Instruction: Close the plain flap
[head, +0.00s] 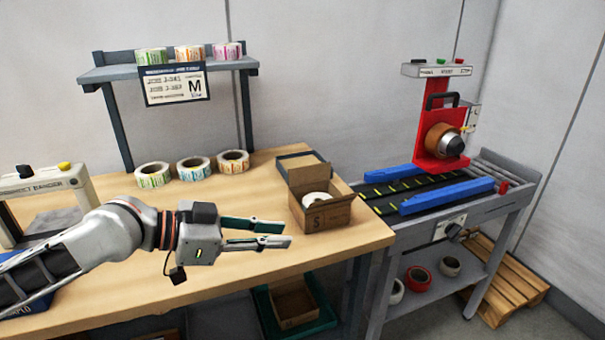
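A small cardboard box (326,217) marked "S" stands near the right end of the wooden table. Its top is open and a white roll (316,199) shows inside. A plain brown flap (309,178) stands raised at the box's back left side. My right gripper is not in view.
Three label rolls (194,168) stand behind my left arm, below a shelf (107,73) with a sign (175,84). A dark flat item (300,158) lies behind the box.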

